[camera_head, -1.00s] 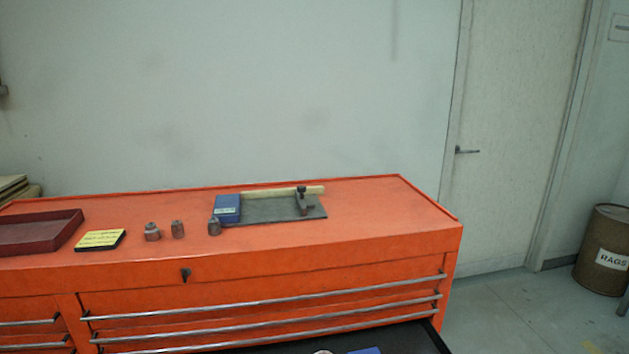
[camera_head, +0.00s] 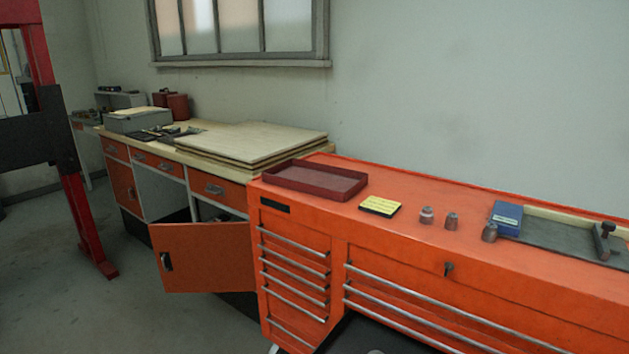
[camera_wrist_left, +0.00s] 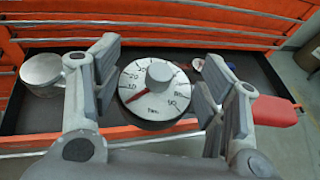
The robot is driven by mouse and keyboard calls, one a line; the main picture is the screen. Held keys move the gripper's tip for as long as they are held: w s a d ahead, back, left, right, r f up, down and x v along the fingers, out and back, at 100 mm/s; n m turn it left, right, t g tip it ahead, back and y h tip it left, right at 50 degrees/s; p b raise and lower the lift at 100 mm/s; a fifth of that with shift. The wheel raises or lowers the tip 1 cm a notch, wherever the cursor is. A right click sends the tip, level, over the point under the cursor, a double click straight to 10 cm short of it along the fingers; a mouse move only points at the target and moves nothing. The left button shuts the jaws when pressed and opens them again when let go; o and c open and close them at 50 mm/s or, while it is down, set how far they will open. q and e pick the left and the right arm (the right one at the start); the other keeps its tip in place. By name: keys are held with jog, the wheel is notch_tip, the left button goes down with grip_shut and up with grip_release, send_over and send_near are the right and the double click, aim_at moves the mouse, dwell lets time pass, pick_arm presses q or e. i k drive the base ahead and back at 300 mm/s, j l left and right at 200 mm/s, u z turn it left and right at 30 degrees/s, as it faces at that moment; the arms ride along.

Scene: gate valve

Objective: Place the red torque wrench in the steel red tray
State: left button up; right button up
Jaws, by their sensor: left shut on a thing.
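The steel red tray (camera_head: 345,191) sits empty on the left part of the orange tool chest top in the head view. In the left wrist view, my left gripper (camera_wrist_left: 157,82) is shut on the red torque wrench (camera_wrist_left: 158,108). Whether the wrench touches the drawer floor cannot be told. My right gripper is in neither view.
The open drawer (camera_head: 362,338) juts out below. Left are a workbench with stacked boards (camera_head: 250,143) and an open cabinet door (camera_head: 203,257).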

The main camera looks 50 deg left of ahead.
aim_at(314, 183)
jog(key=j+z, duration=0.1)
jog(key=j, duration=0.55)
jog(key=k+j+z, duration=0.1)
jog(key=j, duration=0.55)
jog(key=k+j+z, duration=0.1)
jog(key=j, duration=0.5)
